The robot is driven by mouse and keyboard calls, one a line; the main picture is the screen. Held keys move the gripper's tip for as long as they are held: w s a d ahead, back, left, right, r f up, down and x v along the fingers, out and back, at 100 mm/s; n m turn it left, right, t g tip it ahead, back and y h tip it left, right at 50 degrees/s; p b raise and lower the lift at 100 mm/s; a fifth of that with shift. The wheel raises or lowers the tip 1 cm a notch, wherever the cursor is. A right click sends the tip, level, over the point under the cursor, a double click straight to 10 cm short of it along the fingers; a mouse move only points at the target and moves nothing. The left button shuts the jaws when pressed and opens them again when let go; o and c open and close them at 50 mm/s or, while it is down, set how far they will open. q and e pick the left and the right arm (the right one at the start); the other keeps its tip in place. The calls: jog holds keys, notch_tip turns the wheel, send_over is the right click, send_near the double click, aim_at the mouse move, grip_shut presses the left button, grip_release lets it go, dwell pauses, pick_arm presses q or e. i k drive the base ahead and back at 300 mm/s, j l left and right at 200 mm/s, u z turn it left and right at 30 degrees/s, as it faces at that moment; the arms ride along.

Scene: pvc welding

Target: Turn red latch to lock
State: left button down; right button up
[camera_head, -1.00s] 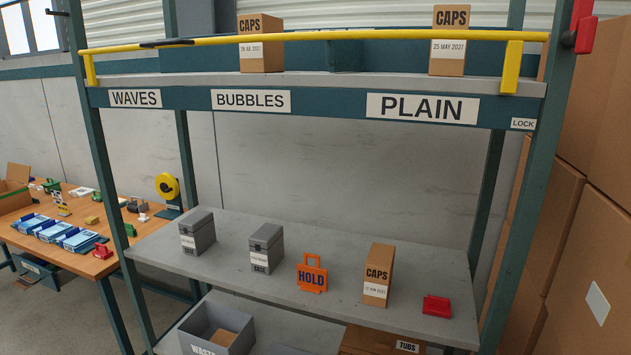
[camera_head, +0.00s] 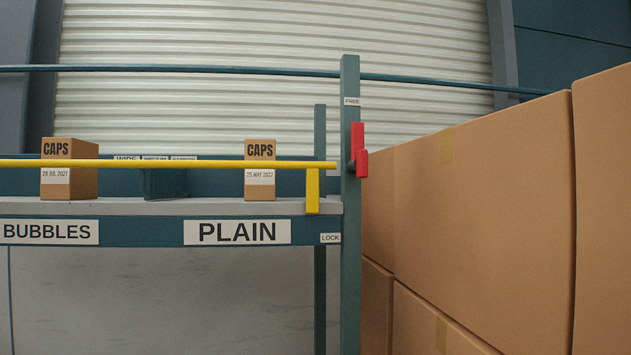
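The red latch (camera_head: 359,150) is on the right side of the shelf's right teal post (camera_head: 350,210). Its longer arm points up, towards the small FREE label (camera_head: 352,101) on the post. The LOCK label (camera_head: 330,238) is lower, on the shelf beam just left of the post. A yellow upright piece (camera_head: 312,190) hangs from the bar near that end. Neither of my grippers shows in the view.
Large stacked cardboard boxes (camera_head: 480,200) stand close to the right of the post and latch. Two CAPS boxes, one at left (camera_head: 70,170) and one nearer the post (camera_head: 260,170), stand on the upper shelf behind the bar. A PLAIN label (camera_head: 237,232) is on the beam.

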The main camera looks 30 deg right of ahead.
aim_at(358, 164)
jog(key=i+j, duration=1.75)
jog(key=j, duration=0.15)
jog(key=z, duration=3)
